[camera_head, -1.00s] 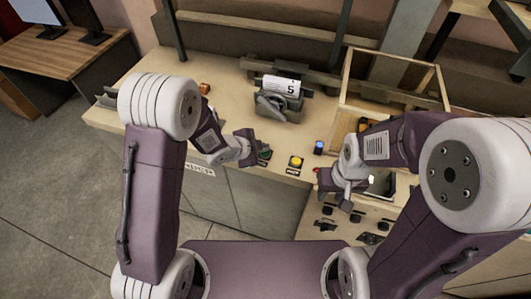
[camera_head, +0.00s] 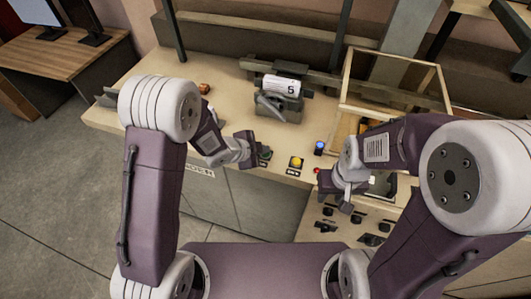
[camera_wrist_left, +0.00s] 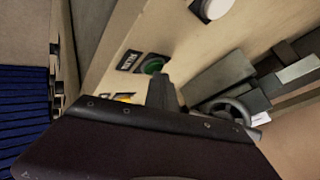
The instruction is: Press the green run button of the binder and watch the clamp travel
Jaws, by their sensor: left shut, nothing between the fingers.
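The green run button (camera_head: 265,153) sits on the front part of the tan bench, just right of my left fingertips. It shows clearly in the left wrist view (camera_wrist_left: 152,64), on a dark plate beside a black label. My left gripper (camera_head: 248,148) is shut and empty, its tip (camera_wrist_left: 162,90) close beside the button; I cannot tell whether they touch. The binder (camera_head: 280,108) stands behind, grey, with a white drum marked 5 and a dark lever. My right gripper (camera_head: 347,194) is over the bench's right front; its jaws are unclear.
A yellow button (camera_head: 296,162) is right of the green one, with a blue button (camera_head: 320,147) and a red button (camera_head: 317,170) farther right. A wooden-framed box (camera_head: 398,70) stands at the back right. Dark small parts (camera_head: 328,211) lie on the lower front surface.

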